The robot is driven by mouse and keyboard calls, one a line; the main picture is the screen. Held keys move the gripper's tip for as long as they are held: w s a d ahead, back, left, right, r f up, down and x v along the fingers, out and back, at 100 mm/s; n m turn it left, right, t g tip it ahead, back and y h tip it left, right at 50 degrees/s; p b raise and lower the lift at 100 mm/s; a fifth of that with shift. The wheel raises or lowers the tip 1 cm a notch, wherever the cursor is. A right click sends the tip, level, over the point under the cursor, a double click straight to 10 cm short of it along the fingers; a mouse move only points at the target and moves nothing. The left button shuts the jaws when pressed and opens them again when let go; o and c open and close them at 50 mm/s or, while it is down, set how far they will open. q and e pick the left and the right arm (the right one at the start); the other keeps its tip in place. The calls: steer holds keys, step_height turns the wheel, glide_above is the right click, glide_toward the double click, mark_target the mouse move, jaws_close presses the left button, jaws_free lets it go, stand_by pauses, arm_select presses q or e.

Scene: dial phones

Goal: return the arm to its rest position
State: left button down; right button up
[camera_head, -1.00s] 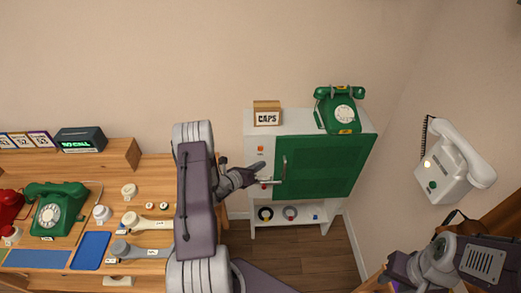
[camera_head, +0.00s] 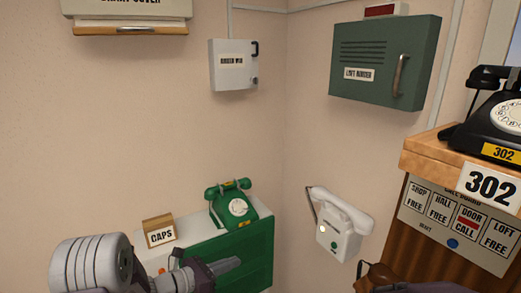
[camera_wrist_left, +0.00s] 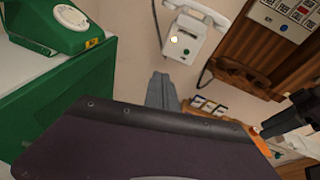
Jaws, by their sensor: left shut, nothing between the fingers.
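My left arm comes in from the lower left in the head view. Its gripper (camera_head: 226,266) is shut and empty, pointing right in front of the cabinet with the green door (camera_head: 245,255). In the left wrist view the shut fingers (camera_wrist_left: 162,90) point away from the camera, with nothing between them. The cabinet's green door also shows in the left wrist view (camera_wrist_left: 60,95), to the left of the fingers.
A green dial phone (camera_head: 237,208) and a CAPS box (camera_head: 159,231) stand on the cabinet. A white phone (camera_head: 338,225) hangs on the right wall. A black phone (camera_head: 500,118) sits on a wooden shelf. Wall boxes hang above.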

arm_select(q)
steer(key=s+d+r+m+g, duration=0.1)
steer(key=s+d+m+g, duration=0.35)
steer(key=s+d, duration=0.2)
steer(key=s+f+m+g+y, duration=0.35)
steer(key=s+m+g, duration=0.25)
steer(key=s+m, duration=0.6)
steer(key=s+a+f+m+t+y, duration=0.1)
steer(key=s+a+f+m+y, duration=0.1)
steer(key=a+m+y, duration=0.2)
steer(key=s+a+f+m+t+y, duration=0.1)
steer(key=s+a+f+m+y, duration=0.1)
steer(key=a+m, duration=0.4)
steer(key=a+f+y, duration=0.1)
steer(key=a+y, duration=0.1)
steer(key=a, duration=0.2)
steer(key=shift+a, duration=0.35)
